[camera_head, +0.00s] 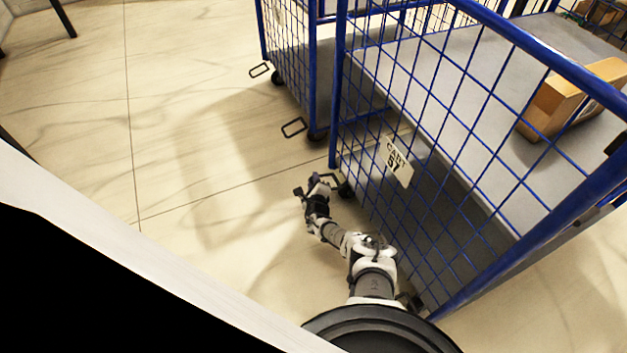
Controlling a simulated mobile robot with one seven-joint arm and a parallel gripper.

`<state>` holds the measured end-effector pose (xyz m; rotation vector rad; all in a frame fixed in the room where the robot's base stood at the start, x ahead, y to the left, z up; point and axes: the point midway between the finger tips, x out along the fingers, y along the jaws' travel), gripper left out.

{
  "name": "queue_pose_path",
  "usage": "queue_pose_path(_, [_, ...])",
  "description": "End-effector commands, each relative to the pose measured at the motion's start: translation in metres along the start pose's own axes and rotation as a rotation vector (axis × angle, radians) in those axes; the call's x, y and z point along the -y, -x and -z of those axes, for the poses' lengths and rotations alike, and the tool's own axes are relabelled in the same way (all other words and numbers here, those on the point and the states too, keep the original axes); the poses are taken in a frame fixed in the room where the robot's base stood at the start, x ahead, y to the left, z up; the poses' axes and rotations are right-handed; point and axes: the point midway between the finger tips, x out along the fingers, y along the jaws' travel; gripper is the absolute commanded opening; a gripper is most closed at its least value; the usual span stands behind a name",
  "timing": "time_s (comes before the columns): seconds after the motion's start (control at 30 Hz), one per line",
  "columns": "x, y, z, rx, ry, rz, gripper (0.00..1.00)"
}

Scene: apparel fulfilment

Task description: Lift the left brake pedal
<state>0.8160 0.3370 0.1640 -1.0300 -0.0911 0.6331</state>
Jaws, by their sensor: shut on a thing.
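The near blue wire cart with the "CART 57" sign (397,162) stands right of my gripper. Its left brake pedal (330,176), a dark wire loop, juts out by the left caster, low over the floor. My gripper (307,188) is down at this pedal, shut on it. The fingers and the wrist cover part of the pedal, so the exact contact and the pedal's tilt are hard to see.
A second blue cart (291,62) stands behind, with two dark loop pedals (293,127) sticking out on its left side. A cardboard box (574,98) lies on the near cart's grey deck. The tiled floor (190,120) to the left is clear. A pale surface edge (140,255) crosses the lower left.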

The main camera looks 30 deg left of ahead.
Motion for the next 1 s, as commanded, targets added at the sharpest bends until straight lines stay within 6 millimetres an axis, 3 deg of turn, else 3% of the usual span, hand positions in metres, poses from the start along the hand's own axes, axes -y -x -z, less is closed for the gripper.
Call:
queue_pose_path(0.03, [-0.008,0.003,0.002,-0.004,-0.008,-0.016,0.00])
queue_pose_path(0.37, [-0.008,0.003,0.002,-0.004,-0.009,-0.017,0.00])
queue_pose_path(0.4, [-0.008,0.003,0.002,-0.004,-0.009,-0.017,0.22])
queue_pose_path(0.5, [-0.006,0.002,0.001,-0.003,-0.008,-0.014,0.32])
queue_pose_path(0.83, [-0.002,0.003,0.000,-0.002,-0.005,-0.007,0.32])
queue_pose_path(1.0, [0.002,0.018,-0.001,-0.003,-0.006,-0.007,0.32])
